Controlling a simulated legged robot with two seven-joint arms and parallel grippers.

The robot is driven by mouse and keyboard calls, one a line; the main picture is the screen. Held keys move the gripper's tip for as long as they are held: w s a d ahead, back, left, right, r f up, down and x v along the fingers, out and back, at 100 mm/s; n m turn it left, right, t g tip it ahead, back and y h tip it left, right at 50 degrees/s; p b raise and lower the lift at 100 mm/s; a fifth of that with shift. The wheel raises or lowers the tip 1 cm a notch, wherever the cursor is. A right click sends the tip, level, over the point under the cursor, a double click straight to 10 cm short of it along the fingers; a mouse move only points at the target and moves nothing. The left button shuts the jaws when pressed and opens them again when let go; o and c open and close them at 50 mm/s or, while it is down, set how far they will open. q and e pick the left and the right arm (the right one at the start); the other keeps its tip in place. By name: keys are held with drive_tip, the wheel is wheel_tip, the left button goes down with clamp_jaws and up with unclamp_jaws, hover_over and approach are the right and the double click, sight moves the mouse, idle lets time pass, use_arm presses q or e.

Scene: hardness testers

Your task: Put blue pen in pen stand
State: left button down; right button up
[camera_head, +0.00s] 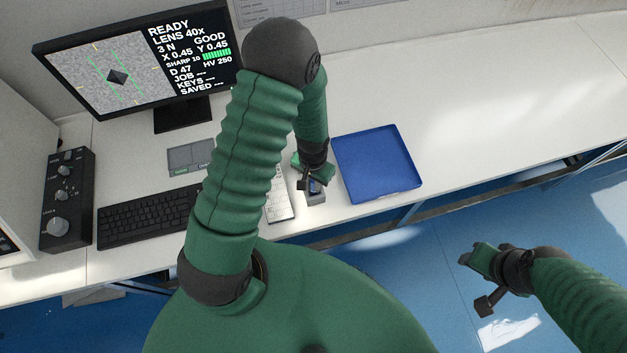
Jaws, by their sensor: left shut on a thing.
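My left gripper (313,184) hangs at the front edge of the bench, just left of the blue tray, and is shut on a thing. A small dark blue bit, which looks like the blue pen (315,187), shows at its fingertips; most of it is hidden by the gripper. A small grey block, which may be the pen stand (317,199), sits directly under the gripper at the bench edge. Whether the pen is inside it or above it I cannot tell. My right gripper (474,268) is off the bench, over the blue floor; its jaws are unclear.
An empty-looking blue tray (378,163) lies right of the gripper. A white keypad (279,195) lies to the left, partly behind my arm. A black keyboard (147,215), control box (65,200) and monitor (140,62) stand further left. The bench (480,90) is clear at right.

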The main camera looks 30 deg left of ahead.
use_arm(q)
drive_tip(key=shift+f+b, duration=0.55)
drive_tip(key=shift+f, duration=0.3)
drive_tip(key=c, duration=1.2)
unclamp_jaws()
drive_tip(key=shift+r, duration=0.1)
drive_tip(key=shift+c, duration=0.2)
use_arm(e)
drive_tip(key=shift+f, duration=0.55)
use_arm(q)
drive_tip(key=shift+r, duration=0.1)
wheel_tip(320, 180, up, 17)
drive_tip(key=shift+f, duration=0.2)
